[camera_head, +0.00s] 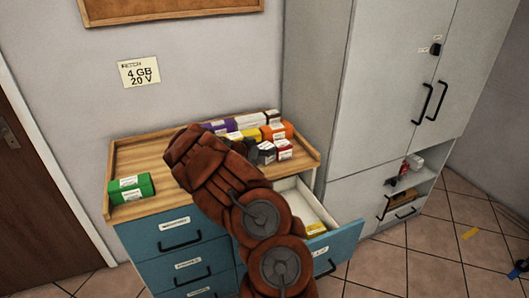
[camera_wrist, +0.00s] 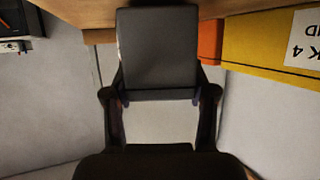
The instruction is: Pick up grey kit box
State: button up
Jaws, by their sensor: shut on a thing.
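The grey kit box (camera_wrist: 158,50) is a plain dark grey block in the upper middle of the wrist view. My gripper (camera_wrist: 160,97) is shut on it, with one finger at each side of its near end. In the head view my brown arm reaches over the wooden worktop and hides most of the gripper. A dark box with a white label (camera_head: 265,153) shows just right of the arm there; I cannot tell whether it is the held one.
Purple, white, yellow, orange (camera_head: 277,131) and red-and-white boxes crowd the worktop's right. A yellow box (camera_wrist: 270,45) is close right of the held box. A green box (camera_head: 131,188) sits at the left. An open drawer (camera_head: 300,203) juts out below; a tall cabinet stands right.

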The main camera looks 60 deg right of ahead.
jog(key=shift+r, duration=0.45)
notch_tip(320, 180, up, 2)
jog(key=shift+b, duration=0.85)
jog(key=s+a+b, duration=0.1)
jog(key=a, duration=0.4)
jog(key=s+a+r+b, duration=0.1)
jog(key=a+b, duration=0.1)
jog(key=a, duration=0.3)
jog(key=s+a+b, duration=0.1)
jog(key=a, duration=0.4)
jog(key=shift+s+a+r+b, duration=0.25)
jog(key=shift+s+a+b, duration=0.05)
jog(key=shift+s+b, duration=0.1)
